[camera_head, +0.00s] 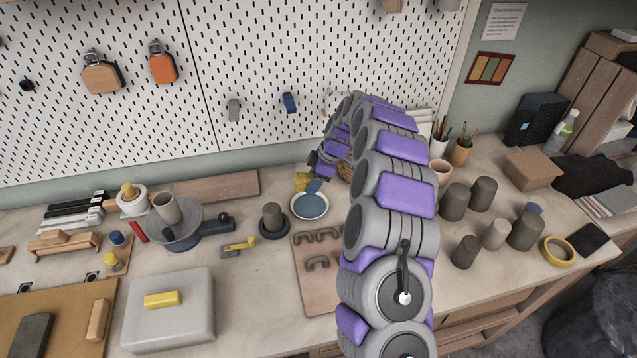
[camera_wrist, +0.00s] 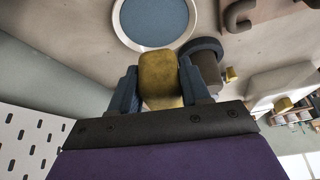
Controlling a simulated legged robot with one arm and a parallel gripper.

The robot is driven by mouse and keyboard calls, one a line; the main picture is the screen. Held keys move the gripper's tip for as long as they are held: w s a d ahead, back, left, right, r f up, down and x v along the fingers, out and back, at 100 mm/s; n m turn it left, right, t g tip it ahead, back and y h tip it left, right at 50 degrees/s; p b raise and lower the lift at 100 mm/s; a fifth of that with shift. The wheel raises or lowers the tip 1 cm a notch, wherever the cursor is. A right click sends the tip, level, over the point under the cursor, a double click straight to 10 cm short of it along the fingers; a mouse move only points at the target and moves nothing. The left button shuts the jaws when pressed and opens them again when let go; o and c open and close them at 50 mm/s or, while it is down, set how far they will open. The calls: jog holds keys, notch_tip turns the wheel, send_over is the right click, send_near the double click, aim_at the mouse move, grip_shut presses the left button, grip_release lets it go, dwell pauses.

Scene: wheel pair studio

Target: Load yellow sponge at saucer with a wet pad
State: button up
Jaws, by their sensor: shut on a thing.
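My gripper (camera_wrist: 158,84) is shut on a yellow sponge (camera_wrist: 160,72), which sits between its two blue fingers. In the head view the sponge (camera_head: 301,181) shows just behind the saucer, partly hidden by my gripper (camera_head: 314,187). The saucer (camera_head: 294,212) is white-rimmed and holds a round blue pad (camera_head: 311,206). In the wrist view the saucer (camera_wrist: 121,36) and its blue pad (camera_wrist: 153,20) lie just beyond the sponge's end. The sponge looks close to the rim, but I cannot tell whether they touch.
A dark cylinder on a round base (camera_head: 272,219) stands left of the saucer. A board with grey handle-shaped pieces (camera_head: 315,262) lies in front. A potter's wheel with a cup (camera_head: 168,208) is farther left. Several clay cylinders (camera_head: 484,192) stand right of my arm. The pegboard (camera_head: 270,60) closes the back.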

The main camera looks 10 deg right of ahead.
jog(key=shift+w+d+f+n, duration=0.15)
jog(key=shift+d+f+n, duration=0.2)
jog(key=shift+n, duration=0.05)
jog(key=shift+f, duration=0.1)
jog(key=shift+a+n+g, duration=0.4)
jog(key=shift+n, duration=0.1)
jog(key=shift+a+f, duration=0.2)
jog(key=shift+f, duration=0.05)
jog(key=shift+d+f, duration=0.95)
jog(key=shift+f, duration=0.25)
jog(key=shift+p+x, duration=0.4)
jog(key=shift+x, duration=1.4)
jog(key=shift+d, duration=0.55)
jog(key=shift+a, duration=0.45)
